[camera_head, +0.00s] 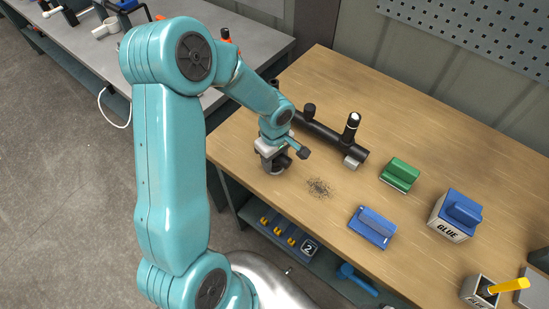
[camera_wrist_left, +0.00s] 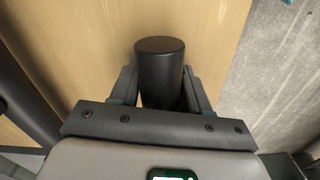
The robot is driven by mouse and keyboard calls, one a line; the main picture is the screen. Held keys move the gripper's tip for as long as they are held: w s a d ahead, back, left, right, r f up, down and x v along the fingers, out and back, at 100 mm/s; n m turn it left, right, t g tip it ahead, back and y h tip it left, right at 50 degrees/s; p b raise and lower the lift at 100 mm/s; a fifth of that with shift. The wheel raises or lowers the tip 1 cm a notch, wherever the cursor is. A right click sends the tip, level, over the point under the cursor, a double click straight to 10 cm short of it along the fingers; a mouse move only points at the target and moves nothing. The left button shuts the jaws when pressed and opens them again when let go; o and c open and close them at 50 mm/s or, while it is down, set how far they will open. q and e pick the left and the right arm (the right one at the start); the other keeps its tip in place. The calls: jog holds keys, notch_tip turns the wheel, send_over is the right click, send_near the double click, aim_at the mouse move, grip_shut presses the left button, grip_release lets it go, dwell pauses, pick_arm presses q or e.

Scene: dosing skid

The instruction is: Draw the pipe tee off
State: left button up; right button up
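A dark pipe run (camera_head: 322,131) with an upright stub at its far end lies across the wooden bench. A black tee-like piece (camera_head: 302,152) shows beside my left gripper (camera_head: 276,163), partly hidden by it, low over the bench's front edge. In the left wrist view, a black round-ended cylinder (camera_wrist_left: 160,75), which looks like part of the pipe tee, sits between the fingers of my left gripper (camera_wrist_left: 160,88). Both fingers appear to touch its sides. Whether the tee is still joined to other pipe is hidden. My right gripper is not in view.
A black upright fitting with a white top (camera_head: 352,124) stands at the pipe's near end. Dark specks (camera_head: 318,187) lie on clear bench in front.

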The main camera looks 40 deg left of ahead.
pick_arm(q)
jog(key=shift+c, duration=1.3)
jog(key=shift+r+p, duration=0.95)
jog(key=shift+r, duration=1.15)
